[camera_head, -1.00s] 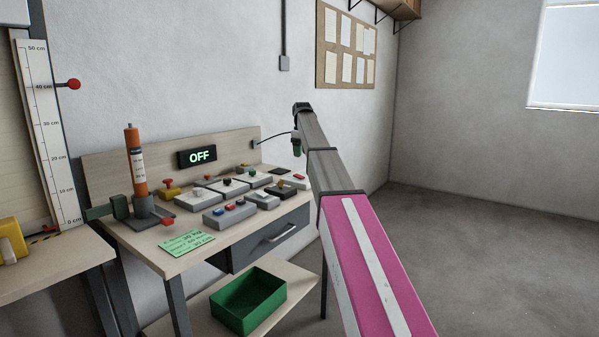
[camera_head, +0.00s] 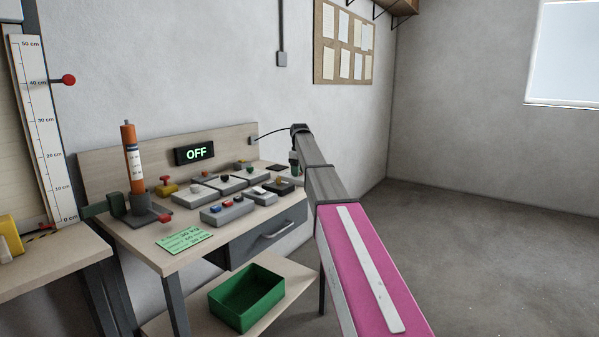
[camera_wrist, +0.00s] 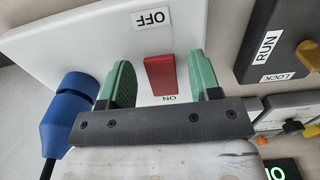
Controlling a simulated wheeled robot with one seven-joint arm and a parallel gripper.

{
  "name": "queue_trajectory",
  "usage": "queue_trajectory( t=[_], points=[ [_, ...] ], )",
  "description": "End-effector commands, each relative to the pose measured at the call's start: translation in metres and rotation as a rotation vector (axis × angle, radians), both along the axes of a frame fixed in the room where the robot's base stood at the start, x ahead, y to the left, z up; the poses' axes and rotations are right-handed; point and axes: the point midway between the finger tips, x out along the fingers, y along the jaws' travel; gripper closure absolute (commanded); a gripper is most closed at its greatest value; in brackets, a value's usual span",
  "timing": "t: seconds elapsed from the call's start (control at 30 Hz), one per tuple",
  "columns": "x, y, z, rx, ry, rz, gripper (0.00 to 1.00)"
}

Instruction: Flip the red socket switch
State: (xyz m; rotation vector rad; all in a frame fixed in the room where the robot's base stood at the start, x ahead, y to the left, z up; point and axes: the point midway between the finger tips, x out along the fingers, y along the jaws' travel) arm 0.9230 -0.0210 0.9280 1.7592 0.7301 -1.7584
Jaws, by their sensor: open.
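The red socket switch (camera_wrist: 160,75) is a red rocker on a white box (camera_wrist: 60,32) in the wrist view, between an OFF label and an ON label. A blue plug (camera_wrist: 70,115) with a dark cable sits in the same box. My gripper (camera_wrist: 160,62) is open, with its green fingers on either side of the switch and apart from each other. I cannot tell whether the fingers touch the box. In the head view my arm reaches over the right end of the bench, and I cannot make out the red socket switch there.
In the wrist view a dark RUN/LOCK panel (camera_wrist: 285,50) stands close at right. In the head view several control boxes crowd the bench, with an OFF display (camera_head: 195,153) behind, an orange cylinder (camera_head: 133,160) at left and a green bin (camera_head: 247,297) below.

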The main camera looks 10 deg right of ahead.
Motion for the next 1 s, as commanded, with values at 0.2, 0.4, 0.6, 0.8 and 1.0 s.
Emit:
queue_trajectory(
  t=[0.2,0.4,0.6,0.8,1.0],
  points=[
    [0.0000,0.0000,-0.0001,0.000,0.000,0.000,0.46],
    [0.0000,0.0000,0.0001,0.000,0.000,0.000,0.92],
    [0.0035,0.0016,0.0009,-0.040,0.040,0.002,0.92],
    [0.0076,0.0052,0.0029,-0.174,0.175,0.003,0.92],
    [0.0066,0.0055,0.0041,-0.253,0.253,0.000,0.92]
  ],
)
